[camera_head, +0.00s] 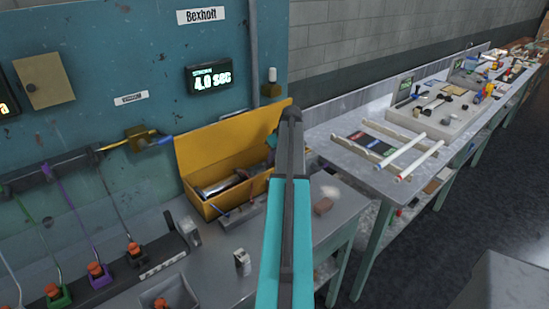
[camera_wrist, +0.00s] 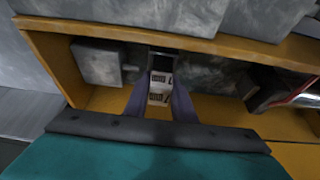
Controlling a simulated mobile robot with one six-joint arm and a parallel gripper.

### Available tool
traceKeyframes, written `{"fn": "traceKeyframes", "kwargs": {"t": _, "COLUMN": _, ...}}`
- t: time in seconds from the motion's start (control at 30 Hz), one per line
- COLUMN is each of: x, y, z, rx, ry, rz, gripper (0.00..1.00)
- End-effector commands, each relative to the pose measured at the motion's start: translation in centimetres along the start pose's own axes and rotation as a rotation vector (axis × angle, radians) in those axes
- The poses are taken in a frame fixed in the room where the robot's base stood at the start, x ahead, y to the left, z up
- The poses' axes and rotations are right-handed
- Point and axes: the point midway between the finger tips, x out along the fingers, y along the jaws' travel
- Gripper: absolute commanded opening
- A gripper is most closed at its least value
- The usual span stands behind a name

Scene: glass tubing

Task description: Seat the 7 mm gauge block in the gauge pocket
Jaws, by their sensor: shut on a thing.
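In the wrist view, my gripper (camera_wrist: 160,90) is shut on a small pale block (camera_wrist: 159,98) with dark printed marks. The print is too small to read, so I cannot confirm that it is the 7 mm gauge block. The block is between the two fingers, over the inside of the yellow box (camera_wrist: 50,60). A dark rectangular shape lies just beyond the block; I cannot tell whether it is a pocket. In the head view, my arm largely hides the gripper and the block, at the right end of the yellow box (camera_head: 222,148). I cannot make out the gauge pocket for certain.
A grey block (camera_wrist: 98,62) lies in the box left of my gripper, and dark and red items (camera_wrist: 268,90) lie right. On the bench stand a small metal piece (camera_head: 242,262), a grey tray (camera_head: 170,295) and a brown block (camera_head: 323,206). A long side bench (camera_head: 335,125) runs right.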

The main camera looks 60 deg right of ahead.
Motion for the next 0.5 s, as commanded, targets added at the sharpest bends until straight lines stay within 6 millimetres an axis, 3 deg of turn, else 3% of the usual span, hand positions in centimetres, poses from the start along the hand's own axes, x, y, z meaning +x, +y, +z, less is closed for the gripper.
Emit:
{"fn": "traceKeyframes", "kwargs": {"t": 0.13, "x": 0.31, "y": -0.01, "z": 0.11, "rx": 0.0, "ry": 0.0, "rz": 0.0, "gripper": 0.0}}
{"fn": "traceKeyframes", "kwargs": {"t": 0.17, "x": 0.25, "y": -0.01, "z": 0.09, "rx": 0.0, "ry": 0.0, "rz": 0.0, "gripper": 0.28}}
{"fn": "traceKeyframes", "kwargs": {"t": 0.23, "x": 0.23, "y": -0.02, "z": 0.09, "rx": 0.0, "ry": 0.0, "rz": 0.0, "gripper": 0.4}}
{"fn": "traceKeyframes", "kwargs": {"t": 0.5, "x": 0.22, "y": -0.03, "z": 0.08, "rx": 0.0, "ry": 0.0, "rz": 0.0, "gripper": 0.42}}
